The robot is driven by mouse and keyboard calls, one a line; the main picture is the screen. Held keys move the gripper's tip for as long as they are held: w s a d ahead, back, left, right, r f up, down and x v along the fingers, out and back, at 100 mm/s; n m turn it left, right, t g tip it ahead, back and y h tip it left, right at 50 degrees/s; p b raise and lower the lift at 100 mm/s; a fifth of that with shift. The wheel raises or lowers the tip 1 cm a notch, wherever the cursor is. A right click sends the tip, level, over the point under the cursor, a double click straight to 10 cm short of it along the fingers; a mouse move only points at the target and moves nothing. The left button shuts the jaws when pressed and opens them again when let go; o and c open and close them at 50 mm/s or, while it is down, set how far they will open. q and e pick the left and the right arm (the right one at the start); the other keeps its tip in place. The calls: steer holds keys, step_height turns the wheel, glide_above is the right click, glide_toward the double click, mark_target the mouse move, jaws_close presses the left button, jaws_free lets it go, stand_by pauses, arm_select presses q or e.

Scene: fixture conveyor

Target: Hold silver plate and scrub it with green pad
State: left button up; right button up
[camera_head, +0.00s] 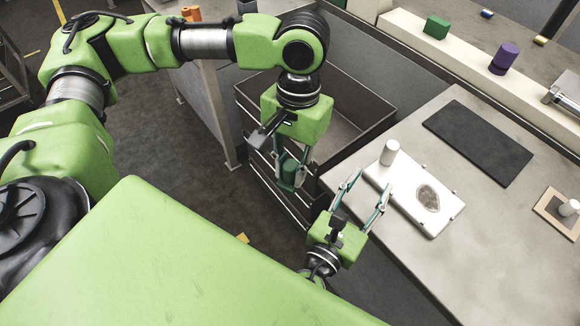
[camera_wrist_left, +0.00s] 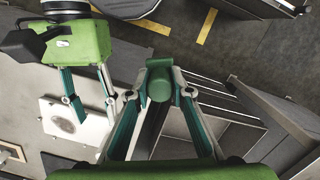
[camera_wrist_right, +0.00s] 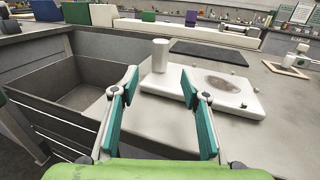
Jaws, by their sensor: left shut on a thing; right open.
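The silver plate (camera_head: 446,212) is a pale slab with a dark oval smudge and an upright white knob (camera_head: 390,152). It lies flat on the grey worktable, and also shows in the right wrist view (camera_wrist_right: 232,99). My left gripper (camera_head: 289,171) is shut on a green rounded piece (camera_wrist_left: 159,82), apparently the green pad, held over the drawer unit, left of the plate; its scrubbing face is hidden. My right gripper (camera_head: 372,181) is open and empty at the plate's near left side, its fingers pointing towards the knob (camera_wrist_right: 160,55) and apart from it.
A black mat (camera_head: 478,142) lies behind the plate. A tan square with a white knob (camera_head: 550,216) is at the right. An open grey drawer unit (camera_head: 365,137) stands left of the table. A green block (camera_head: 436,27) and a purple cylinder (camera_head: 503,60) stand on the back ledge.

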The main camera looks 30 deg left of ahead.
mark_target(387, 155)
arm_select(q)
steer(key=shift+w+f, duration=0.1)
steer(key=shift+w, duration=0.25)
arm_select(e)
steer(key=shift+w, duration=0.8)
arm_select(q)
steer(key=shift+s+f+b, duration=0.1)
steer(key=shift+s+b, duration=0.2)
steer(key=shift+s, duration=0.1)
arm_select(e)
steer(key=shift+w+d+r, duration=0.1)
steer(key=shift+w+r, duration=0.1)
steer(key=shift+w, duration=0.35)
arm_select(q)
step_height(387, 155, down, 2)
steer(key=shift+w+f+b, duration=0.15)
steer(key=shift+b, duration=0.95)
arm_select(e)
steer(key=w, duration=0.9)
steer(key=shift+w+d+f, duration=0.1)
steer(key=shift+w+d, duration=0.15)
steer(key=shift+d, duration=0.15)
jaws_close()
